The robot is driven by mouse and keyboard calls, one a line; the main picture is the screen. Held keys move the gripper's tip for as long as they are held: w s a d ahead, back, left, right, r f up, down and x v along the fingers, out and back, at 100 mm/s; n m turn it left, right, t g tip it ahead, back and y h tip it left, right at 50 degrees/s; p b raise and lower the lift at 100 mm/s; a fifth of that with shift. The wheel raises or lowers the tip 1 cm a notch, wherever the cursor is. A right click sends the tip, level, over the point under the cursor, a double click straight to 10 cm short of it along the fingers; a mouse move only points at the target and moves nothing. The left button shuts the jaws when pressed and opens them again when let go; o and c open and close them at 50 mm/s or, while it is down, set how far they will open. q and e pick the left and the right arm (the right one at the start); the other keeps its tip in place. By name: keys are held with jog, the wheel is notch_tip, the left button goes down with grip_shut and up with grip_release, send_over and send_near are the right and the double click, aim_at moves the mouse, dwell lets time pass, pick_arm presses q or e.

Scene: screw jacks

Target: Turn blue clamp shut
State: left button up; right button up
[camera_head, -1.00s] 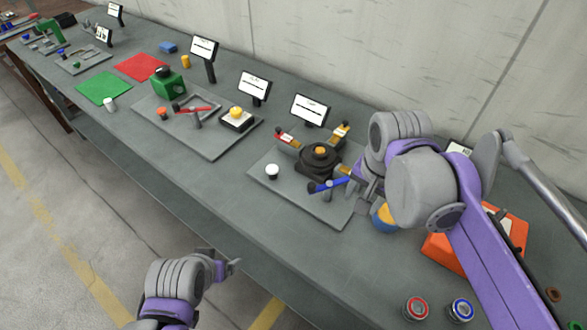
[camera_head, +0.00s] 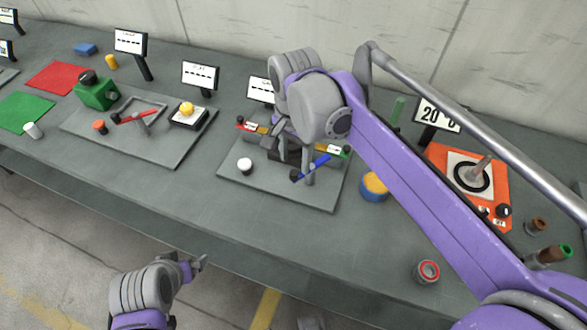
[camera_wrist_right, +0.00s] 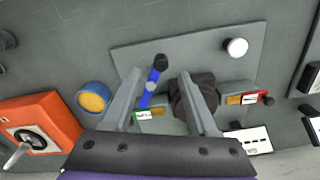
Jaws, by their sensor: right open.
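The blue clamp handle (camera_head: 318,163) has a dark knob at one end and sits by a grey post on a grey plate (camera_head: 240,190). In the right wrist view the blue handle (camera_wrist_right: 151,84) lies between my open fingers, closer to the left one. My right gripper (camera_head: 294,152) is open above the plate, beside the handle. I cannot tell whether a finger touches it. A dark round device (camera_wrist_right: 194,97) lies under the right finger in the wrist view and is mostly hidden in the head view. My left gripper (camera_head: 198,263) is off the table's front edge; its jaws are too small to read.
A white knob (camera_head: 244,165) stands on the same plate. A blue and yellow cylinder (camera_head: 374,187) stands just right of it. An orange box (camera_head: 465,190) is farther right. A plate with a red clamp handle (camera_head: 135,117) lies to the left.

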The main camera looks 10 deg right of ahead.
aim_at(294, 172)
notch_tip(294, 172, down, 5)
dwell(0.3)
grip_shut()
